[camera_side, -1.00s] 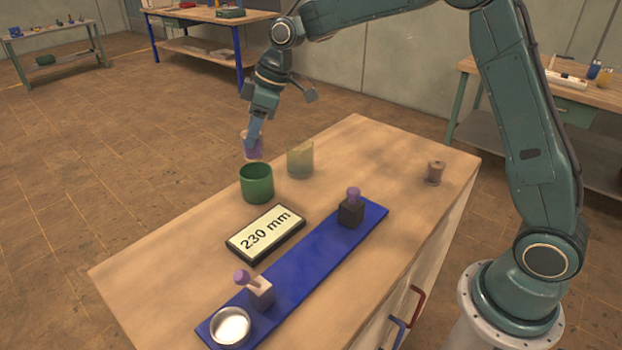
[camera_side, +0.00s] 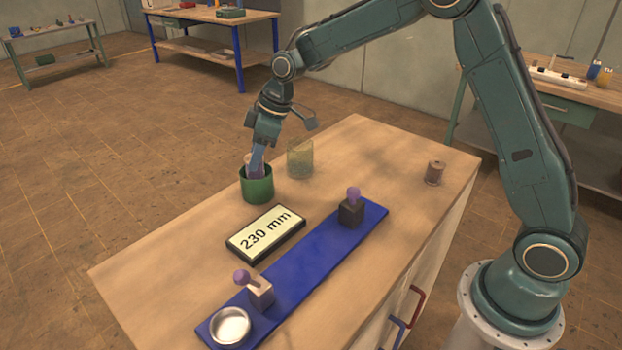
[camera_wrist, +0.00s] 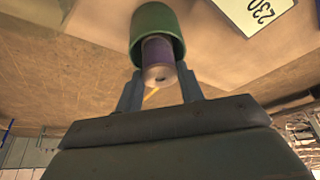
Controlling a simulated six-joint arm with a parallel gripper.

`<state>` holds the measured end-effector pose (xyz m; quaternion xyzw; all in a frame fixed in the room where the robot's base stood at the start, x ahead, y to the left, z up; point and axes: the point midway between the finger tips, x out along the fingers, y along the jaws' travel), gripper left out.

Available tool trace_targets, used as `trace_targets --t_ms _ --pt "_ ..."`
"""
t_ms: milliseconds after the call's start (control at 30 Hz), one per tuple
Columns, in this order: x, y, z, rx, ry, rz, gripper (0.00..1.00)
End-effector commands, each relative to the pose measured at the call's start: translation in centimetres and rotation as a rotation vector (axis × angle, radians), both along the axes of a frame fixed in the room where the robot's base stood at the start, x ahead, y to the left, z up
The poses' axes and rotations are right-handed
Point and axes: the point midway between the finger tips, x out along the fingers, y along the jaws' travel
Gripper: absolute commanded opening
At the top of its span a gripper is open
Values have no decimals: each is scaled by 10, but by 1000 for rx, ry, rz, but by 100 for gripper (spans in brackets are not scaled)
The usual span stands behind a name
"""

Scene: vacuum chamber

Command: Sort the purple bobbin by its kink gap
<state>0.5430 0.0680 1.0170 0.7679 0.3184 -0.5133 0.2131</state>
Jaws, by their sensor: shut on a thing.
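The purple bobbin (camera_wrist: 158,58) is between the two fingers of my gripper (camera_wrist: 160,88) in the wrist view, with its pale end flange facing the camera. Its far end sits inside the mouth of the green cup (camera_wrist: 150,18). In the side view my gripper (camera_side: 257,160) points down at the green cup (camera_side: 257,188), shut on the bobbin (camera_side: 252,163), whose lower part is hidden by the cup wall. I cannot tell if the bobbin touches the cup's bottom. A clear yellowish cup (camera_side: 300,158) stands just right of the green one.
A display reading "230 mm" (camera_side: 265,233) lies in front of the cups. A blue board (camera_side: 310,255) carries two blocks with purple-topped posts (camera_side: 351,208) (camera_side: 258,288) and a round metal dish (camera_side: 230,327). A brown spool (camera_side: 434,172) stands at the right of the table.

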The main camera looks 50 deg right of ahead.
Motion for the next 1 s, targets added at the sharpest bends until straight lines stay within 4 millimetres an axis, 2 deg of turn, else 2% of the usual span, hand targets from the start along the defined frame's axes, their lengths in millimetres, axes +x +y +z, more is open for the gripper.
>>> trace_targets --t_ms 167,200,300,1000 --pt "0 0 0 0 0 0 12" --pt "0 0 0 0 0 0 46" --pt "0 0 0 0 0 0 63" --pt "0 0 2 0 -1 0 63"
